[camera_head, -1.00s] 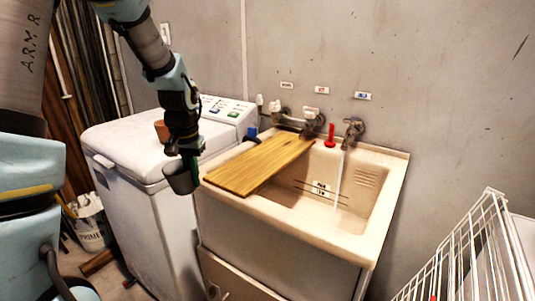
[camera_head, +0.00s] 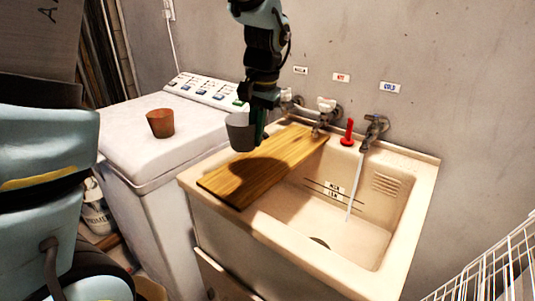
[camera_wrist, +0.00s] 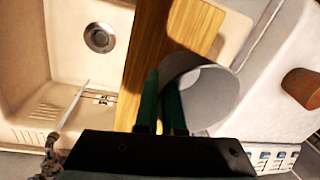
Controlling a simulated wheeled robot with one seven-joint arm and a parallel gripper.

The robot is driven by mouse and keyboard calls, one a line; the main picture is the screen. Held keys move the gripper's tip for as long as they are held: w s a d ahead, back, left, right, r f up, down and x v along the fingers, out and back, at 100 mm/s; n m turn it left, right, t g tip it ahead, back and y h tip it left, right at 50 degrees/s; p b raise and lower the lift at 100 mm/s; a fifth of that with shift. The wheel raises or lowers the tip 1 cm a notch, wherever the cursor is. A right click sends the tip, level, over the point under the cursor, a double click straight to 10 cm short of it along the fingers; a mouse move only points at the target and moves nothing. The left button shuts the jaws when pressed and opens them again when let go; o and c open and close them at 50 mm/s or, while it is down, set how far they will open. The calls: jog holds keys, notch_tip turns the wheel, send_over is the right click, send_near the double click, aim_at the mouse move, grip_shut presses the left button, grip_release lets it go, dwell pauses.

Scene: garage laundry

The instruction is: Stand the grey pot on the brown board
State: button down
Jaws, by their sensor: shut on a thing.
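The grey pot (camera_head: 240,132) hangs upright above the left part of the brown board, held by its right side in my gripper (camera_head: 261,134). In the wrist view my gripper's green fingers (camera_wrist: 161,100) are shut on the rim of the grey pot (camera_wrist: 212,95). The pot looks apart from the board, though the exact gap is hard to tell. The brown board (camera_head: 232,182) lies across the left side of the sink, and it also shows in the wrist view (camera_wrist: 150,45). Part of its far end is behind my gripper.
A brown pot (camera_head: 160,123) stands on the white washing machine (camera_head: 118,137), left of the sink (camera_head: 420,205). Taps (camera_head: 374,128) and a red object (camera_head: 347,133) are at the sink's back edge. A wire rack (camera_head: 490,268) stands at lower right. The board's surface looks bare.

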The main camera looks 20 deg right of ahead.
jog(key=shift+f+p, duration=0.65)
jog(key=shift+f, duration=3.35)
jog(key=shift+f, duration=0.1)
jog(key=c, duration=1)
grip_release()
jog(key=r, duration=0.4)
jog(key=s+r+b, duration=0.1)
jog(key=r, duration=0.7)
jog(key=shift+s+d+b, duration=0.15)
jog(key=shift+d+b, duration=0.2)
jog(key=shift+d, duration=0.05)
jog(key=a+f+n, duration=0.3)
jog(key=a, duration=0.6)
jog(key=a+f+n, duration=0.2)
jog(key=a+n, duration=0.1)
jog(key=a, duration=0.7)
jog(key=a+f+n+h, duration=0.1)
jog(key=a+f+n, duration=0.1)
jog(key=a, duration=0.8)
jog(key=shift+s+a+f+n, duration=0.15)
jog(key=shift+s+f+n, duration=0.05)
jog(key=shift+f, duration=0.2)
jog(key=shift+s+a+f+n, duration=0.1)
jog(key=shift+s+f+n, duration=0.1)
jog(key=shift+f, duration=0.2)
